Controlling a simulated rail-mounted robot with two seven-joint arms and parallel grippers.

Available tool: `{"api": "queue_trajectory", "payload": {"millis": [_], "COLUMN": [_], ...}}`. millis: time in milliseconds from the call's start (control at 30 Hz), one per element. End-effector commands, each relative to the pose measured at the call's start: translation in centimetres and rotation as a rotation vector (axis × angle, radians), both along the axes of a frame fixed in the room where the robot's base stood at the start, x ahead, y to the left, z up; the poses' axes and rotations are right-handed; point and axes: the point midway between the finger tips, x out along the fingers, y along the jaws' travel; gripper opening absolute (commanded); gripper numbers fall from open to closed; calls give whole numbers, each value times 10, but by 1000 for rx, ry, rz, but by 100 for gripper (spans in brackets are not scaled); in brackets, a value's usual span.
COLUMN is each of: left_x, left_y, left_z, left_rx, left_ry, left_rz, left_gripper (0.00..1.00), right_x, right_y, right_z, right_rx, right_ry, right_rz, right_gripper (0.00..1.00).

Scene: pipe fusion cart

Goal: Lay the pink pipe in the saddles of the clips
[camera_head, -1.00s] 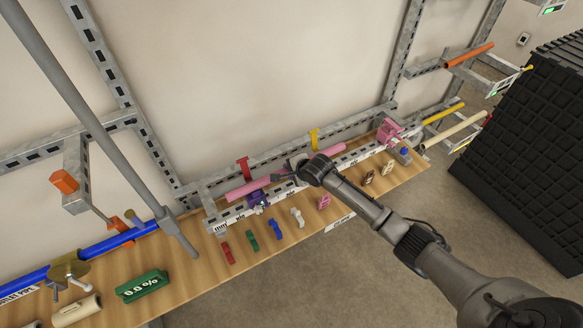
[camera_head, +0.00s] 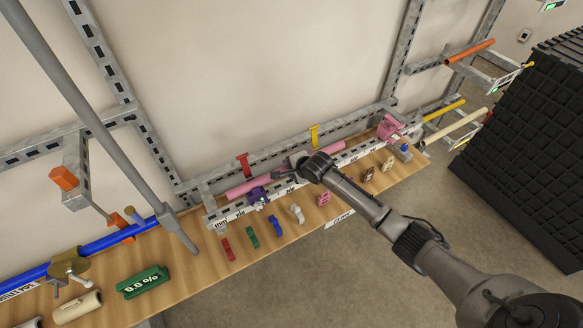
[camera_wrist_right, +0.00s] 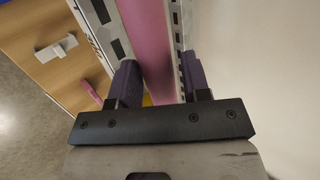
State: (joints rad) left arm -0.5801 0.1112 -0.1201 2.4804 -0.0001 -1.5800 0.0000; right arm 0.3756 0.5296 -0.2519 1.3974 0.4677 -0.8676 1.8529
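The pink pipe (camera_head: 248,186) lies along the long slotted rail above the bench, level with it as far as I can tell. My right gripper (camera_head: 296,165) is over its middle. In the right wrist view the pipe (camera_wrist_right: 157,45) runs between the two dark fingers (camera_wrist_right: 161,88), which press close on both sides. A purple clip (camera_head: 257,194) is at the pipe's left part and a pink clip (camera_head: 388,130) stands beyond its right end. A red clip (camera_head: 243,162) and a yellow clip (camera_head: 314,136) stand on the rear rail. Contact between pipe and clips cannot be told. My left gripper is out of view.
Several small coloured blocks, including red (camera_head: 228,249) and green (camera_head: 252,238) ones, line the bench front. A green display box (camera_head: 142,283) and a blue pipe (camera_head: 110,242) are at the left. A black crate stack (camera_head: 525,105) stands at right.

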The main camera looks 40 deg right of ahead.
Motion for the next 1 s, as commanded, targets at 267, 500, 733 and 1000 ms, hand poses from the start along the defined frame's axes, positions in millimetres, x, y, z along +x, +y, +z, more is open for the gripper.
{"api": "queue_trajectory", "payload": {"millis": [267,500,733,1000], "left_x": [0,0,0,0], "left_y": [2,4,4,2], "left_z": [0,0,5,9], "left_rx": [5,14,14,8], "left_ry": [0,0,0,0], "left_rz": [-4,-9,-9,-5], "left_gripper": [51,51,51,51], "right_x": [0,-3,-24,-61], "right_y": [0,0,0,0], "right_z": [-1,1,22,58], "right_rx": [-1,0,0,-1], "right_ry": [1,4,2,1], "right_rz": [-1,0,2,1], "right_gripper": [63,63,63,63]}}
